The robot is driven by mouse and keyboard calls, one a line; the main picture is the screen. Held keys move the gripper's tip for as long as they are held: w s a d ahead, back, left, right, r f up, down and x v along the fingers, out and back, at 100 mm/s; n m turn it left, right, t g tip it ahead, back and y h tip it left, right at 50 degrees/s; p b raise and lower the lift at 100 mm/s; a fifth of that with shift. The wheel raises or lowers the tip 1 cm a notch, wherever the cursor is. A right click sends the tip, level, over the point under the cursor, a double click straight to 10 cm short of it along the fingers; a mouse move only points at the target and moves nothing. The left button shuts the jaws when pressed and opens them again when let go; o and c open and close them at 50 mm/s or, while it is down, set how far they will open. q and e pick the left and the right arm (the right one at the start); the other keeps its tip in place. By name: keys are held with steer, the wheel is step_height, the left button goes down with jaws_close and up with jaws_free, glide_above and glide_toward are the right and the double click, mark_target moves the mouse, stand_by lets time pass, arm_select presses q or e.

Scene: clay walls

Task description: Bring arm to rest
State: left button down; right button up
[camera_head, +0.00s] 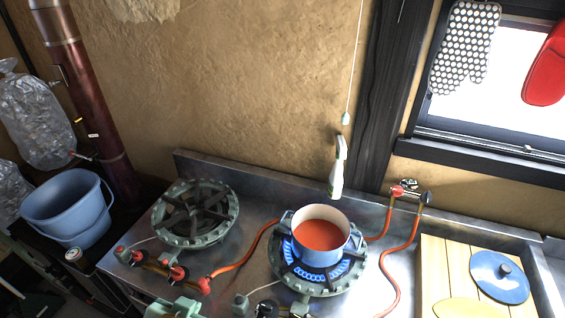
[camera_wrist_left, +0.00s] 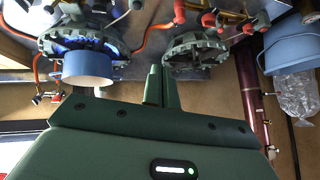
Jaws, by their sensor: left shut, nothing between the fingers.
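My left gripper (camera_head: 173,308) shows at the bottom edge of the head view as a pale green shape, in front of the stove and cut off by the frame. In the left wrist view its dark green fingers (camera_wrist_left: 162,86) are closed together with nothing between them. They point toward the gap between the two burners and look apart from both. My right gripper is in neither view.
A blue pot (camera_head: 321,240) of red liquid sits on the lit right burner, with blue flames around it. The left burner (camera_head: 195,212) is empty. Red hoses (camera_head: 245,252) cross the steel top.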

arm_select(q)
steer(key=s+a+r+m+g+y, duration=0.1)
steer(key=s+a+r+m+y, duration=0.15)
steer(key=a, duration=0.35)
steer(key=s+a+r+m+y, duration=0.1)
steer(key=s+a+r+y, duration=0.15)
steer(key=s+a, duration=0.2)
steer(key=s+d+f+g+h+b, duration=0.1)
steer(key=d+f+g+h+b, duration=0.15)
steer(key=f, duration=1.35)
steer(key=s+d+f+g+h+b, duration=0.1)
steer(key=f+b, duration=0.2)
steer(key=f, duration=1.2)
steer(key=s+f+n+g+h+b, duration=0.1)
steer(key=s+f+n+g+b, duration=0.2)
steer(key=s+f, duration=1.8)
step_height(320, 180, down, 3)
steer(key=n+b, duration=0.1)
steer(key=b, duration=0.2)
steer(key=shift+s+d, duration=0.25)
